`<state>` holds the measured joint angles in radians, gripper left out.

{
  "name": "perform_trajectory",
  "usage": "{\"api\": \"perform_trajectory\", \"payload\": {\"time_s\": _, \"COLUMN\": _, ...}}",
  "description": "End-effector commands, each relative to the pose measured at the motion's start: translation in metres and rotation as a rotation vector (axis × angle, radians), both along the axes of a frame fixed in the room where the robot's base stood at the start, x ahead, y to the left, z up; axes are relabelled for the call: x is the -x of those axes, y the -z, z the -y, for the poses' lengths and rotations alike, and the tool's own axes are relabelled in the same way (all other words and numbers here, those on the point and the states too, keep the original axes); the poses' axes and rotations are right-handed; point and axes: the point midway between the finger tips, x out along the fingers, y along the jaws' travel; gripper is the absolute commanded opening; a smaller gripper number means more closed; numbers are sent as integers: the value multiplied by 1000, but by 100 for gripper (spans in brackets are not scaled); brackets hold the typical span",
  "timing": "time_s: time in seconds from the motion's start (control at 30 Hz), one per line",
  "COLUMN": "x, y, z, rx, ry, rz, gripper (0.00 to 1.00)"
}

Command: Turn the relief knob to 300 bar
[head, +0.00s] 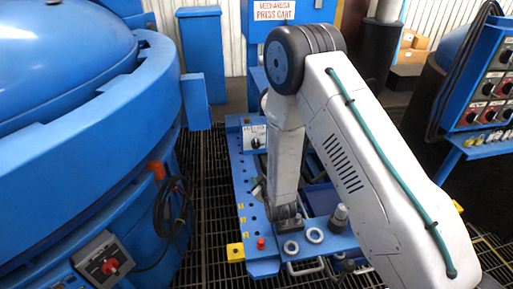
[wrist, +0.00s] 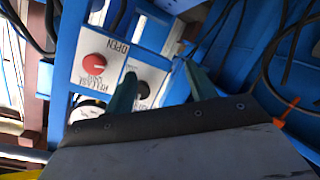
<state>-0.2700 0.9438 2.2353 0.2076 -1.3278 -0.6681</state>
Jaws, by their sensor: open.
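In the wrist view a black knob (wrist: 143,90) sits on a white plate, partly hidden behind the left finger of my gripper (wrist: 159,69). It looks like the relief knob, but its scale and pointer setting are too small to read. A black knob on a white panel (head: 255,142) also shows in the head view, left of my arm. My gripper's two green fingers are spread, with nothing held between them. The knob lies beyond the fingers, and contact cannot be told. In the head view the fingers cannot be made out clearly.
A red knob (wrist: 97,65) on a lettered white plate is beside the black knob. A gauge (wrist: 88,112) is below it. The blue cart (head: 262,268) carries loose fittings. A large blue furnace (head: 90,130) stands left, a control panel (head: 490,85) right. Grating floor lies between.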

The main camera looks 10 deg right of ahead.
Motion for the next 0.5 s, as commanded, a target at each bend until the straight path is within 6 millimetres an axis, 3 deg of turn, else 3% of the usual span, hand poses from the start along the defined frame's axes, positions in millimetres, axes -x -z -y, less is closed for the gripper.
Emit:
{"api": "perform_trajectory", "payload": {"time_s": 0.03, "x": -7, "y": -19, "z": 0, "rx": 17, "ry": -2, "rz": 88, "gripper": 56}}
{"api": "perform_trajectory", "payload": {"time_s": 0.1, "x": -11, "y": -38, "z": 0, "rx": 42, "ry": -3, "rz": 182, "gripper": 56}}
{"api": "perform_trajectory", "payload": {"time_s": 0.2, "x": -12, "y": -54, "z": 0, "rx": 71, "ry": -4, "rz": 261, "gripper": 56}}
{"api": "perform_trajectory", "payload": {"time_s": 0.37, "x": -22, "y": -60, "z": 0, "rx": 94, "ry": -6, "rz": 289, "gripper": 56}}
{"api": "perform_trajectory", "payload": {"time_s": 0.5, "x": -44, "y": -60, "z": -1, "rx": 94, "ry": -5, "rz": 290, "gripper": 56}}
